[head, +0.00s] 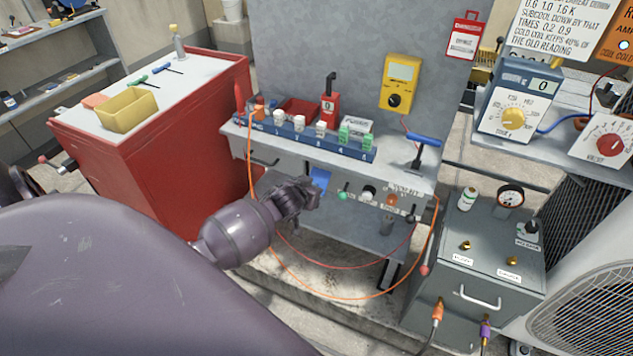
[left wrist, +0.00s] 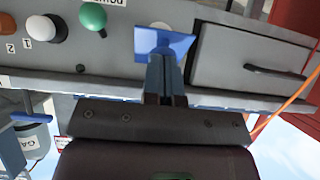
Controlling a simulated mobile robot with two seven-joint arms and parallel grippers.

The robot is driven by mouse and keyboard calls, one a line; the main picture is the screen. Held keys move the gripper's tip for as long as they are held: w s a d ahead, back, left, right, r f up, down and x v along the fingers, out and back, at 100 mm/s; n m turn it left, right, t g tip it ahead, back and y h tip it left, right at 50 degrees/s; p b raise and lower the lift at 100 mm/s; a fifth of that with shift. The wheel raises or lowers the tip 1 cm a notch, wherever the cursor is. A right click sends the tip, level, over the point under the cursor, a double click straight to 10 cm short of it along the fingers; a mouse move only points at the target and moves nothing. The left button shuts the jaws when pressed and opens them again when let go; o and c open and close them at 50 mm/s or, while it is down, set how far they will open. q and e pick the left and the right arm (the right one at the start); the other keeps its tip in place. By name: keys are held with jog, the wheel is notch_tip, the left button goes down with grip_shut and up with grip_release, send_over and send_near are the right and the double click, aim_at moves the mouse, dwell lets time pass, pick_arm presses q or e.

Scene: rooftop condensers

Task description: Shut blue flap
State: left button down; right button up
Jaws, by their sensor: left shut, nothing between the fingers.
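The blue flap (head: 320,180) is on the front panel of the grey bench, left of a green knob (head: 343,196). In the left wrist view the flap (left wrist: 172,45) seems to stand out from the panel at an angle. How far it is open I cannot tell. My left gripper (head: 309,192) is at the lower left of the flap in the head view. In the left wrist view its fingers (left wrist: 165,75) are together and empty, with the tips at the flap's edge. Whether they touch it I cannot tell. My right gripper is not in view.
The bench top (head: 400,165) holds a blue rack (head: 310,138) and a blue T-handle (head: 410,140). A drawer handle (left wrist: 275,70) is beside the flap. An orange hose (head: 330,296) loops below. A red cabinet (head: 175,125) stands left, a grey unit (head: 490,245) right.

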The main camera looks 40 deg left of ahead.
pick_arm(q)
jog(key=w+a+f+t+y+b, duration=0.1)
jog(key=f+t+b, duration=0.5)
jog(key=b, duration=0.7)
jog(key=shift+w+f+t+y, duration=0.4)
jog(key=shift+w+t+y, duration=0.1)
jog(key=shift+w+t, duration=0.7)
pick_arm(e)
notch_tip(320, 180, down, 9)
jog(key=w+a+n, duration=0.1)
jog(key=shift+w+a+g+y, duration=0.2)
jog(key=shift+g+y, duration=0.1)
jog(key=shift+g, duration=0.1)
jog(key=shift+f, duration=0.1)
pick_arm(q)
jog(key=shift+s, duration=0.15)
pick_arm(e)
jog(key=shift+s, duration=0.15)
